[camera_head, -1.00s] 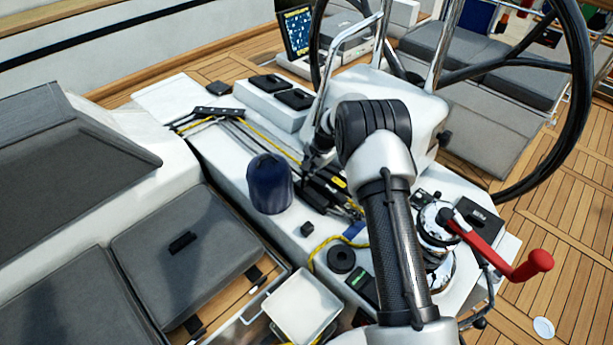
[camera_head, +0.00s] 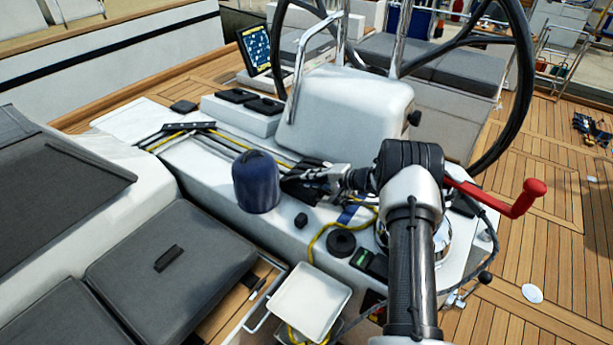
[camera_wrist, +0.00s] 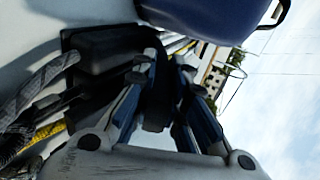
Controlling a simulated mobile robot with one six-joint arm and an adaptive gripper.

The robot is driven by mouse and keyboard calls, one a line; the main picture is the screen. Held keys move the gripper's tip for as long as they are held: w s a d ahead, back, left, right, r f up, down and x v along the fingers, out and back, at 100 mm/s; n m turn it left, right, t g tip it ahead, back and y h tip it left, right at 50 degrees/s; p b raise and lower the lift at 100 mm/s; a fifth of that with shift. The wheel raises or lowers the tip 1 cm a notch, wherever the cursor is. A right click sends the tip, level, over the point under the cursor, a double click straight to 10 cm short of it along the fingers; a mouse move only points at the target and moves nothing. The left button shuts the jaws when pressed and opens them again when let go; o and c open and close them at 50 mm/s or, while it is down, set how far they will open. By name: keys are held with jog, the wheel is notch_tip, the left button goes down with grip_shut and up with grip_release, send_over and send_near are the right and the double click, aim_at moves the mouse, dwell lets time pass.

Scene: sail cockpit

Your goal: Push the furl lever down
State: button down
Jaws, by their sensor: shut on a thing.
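In the head view a bank of black rope clutches (camera_head: 302,193) sits on the white console, right of the blue winch cover. My gripper (camera_head: 292,178) reaches in from the right, low over this bank. In the wrist view my gripper (camera_wrist: 166,65) is shut on a black part between its fingers, which looks like the furl lever (camera_wrist: 157,110). A black clutch body (camera_wrist: 95,55) lies beside the fingers. The lever's exact angle is hidden by the fingers and shadow.
The blue winch cover (camera_head: 257,182) stands close left of my gripper. A red-handled winch crank (camera_head: 505,203) sticks out at the right. The steering wheel (camera_head: 518,90) and white pedestal (camera_head: 350,108) rise behind. A white tray (camera_head: 309,300) is in front.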

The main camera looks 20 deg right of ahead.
jog(key=shift+s+d+f+t, duration=0.1)
jog(key=shift+s+f+t, duration=0.05)
jog(key=shift+f+t, duration=0.2)
jog(key=shift+y, duration=0.3)
jog(key=c, duration=1.6)
grip_release()
notch_tip(320, 180, up, 10)
jog(key=shift+f, duration=0.1)
jog(key=shift+c, duration=0.5)
